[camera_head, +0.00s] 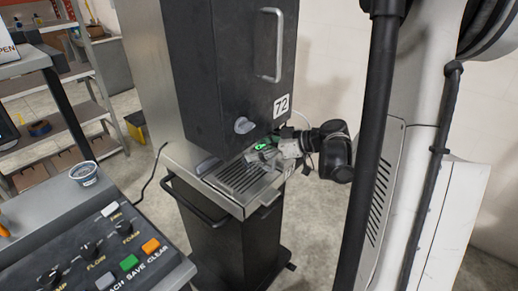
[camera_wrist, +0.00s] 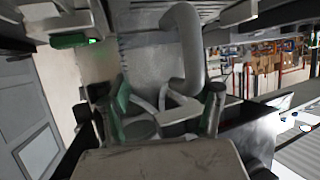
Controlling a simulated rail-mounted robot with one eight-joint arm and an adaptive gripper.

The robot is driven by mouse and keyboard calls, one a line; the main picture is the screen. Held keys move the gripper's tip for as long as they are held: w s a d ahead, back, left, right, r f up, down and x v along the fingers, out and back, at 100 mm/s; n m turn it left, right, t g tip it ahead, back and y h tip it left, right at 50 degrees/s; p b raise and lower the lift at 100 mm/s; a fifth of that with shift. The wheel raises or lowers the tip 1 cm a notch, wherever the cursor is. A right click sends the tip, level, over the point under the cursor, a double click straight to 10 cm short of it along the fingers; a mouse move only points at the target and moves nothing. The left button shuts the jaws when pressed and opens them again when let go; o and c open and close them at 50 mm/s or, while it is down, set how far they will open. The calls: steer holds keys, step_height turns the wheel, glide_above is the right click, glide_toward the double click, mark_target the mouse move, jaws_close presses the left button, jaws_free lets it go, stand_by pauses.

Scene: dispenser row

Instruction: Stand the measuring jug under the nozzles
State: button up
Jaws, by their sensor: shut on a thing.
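In the wrist view, a grey vessel that looks like the measuring jug (camera_wrist: 150,62) fills the upper middle, with a thick curved grey handle (camera_wrist: 190,55). My gripper (camera_wrist: 165,112) is shut around the lower end of this handle, its green-padded fingers on either side. In the head view my gripper (camera_head: 274,149) reaches in from the right, low in the dispenser's bay beside the drip tray (camera_head: 240,180). The jug is too small and covered there to make out clearly. The nozzles are hidden behind the dispenser's dark front housing (camera_head: 225,70).
The dispenser, labelled 72 (camera_head: 281,106), has a knob (camera_head: 243,125) and a front rail (camera_head: 195,207). A control panel (camera_head: 100,255) with coloured buttons and a small white tub (camera_head: 84,174) stand at left. Shelving (camera_head: 60,100) stands behind.

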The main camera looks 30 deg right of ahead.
steer(key=shift+f+b, duration=0.5)
stand_by(0.5)
steer(key=o, duration=1.3)
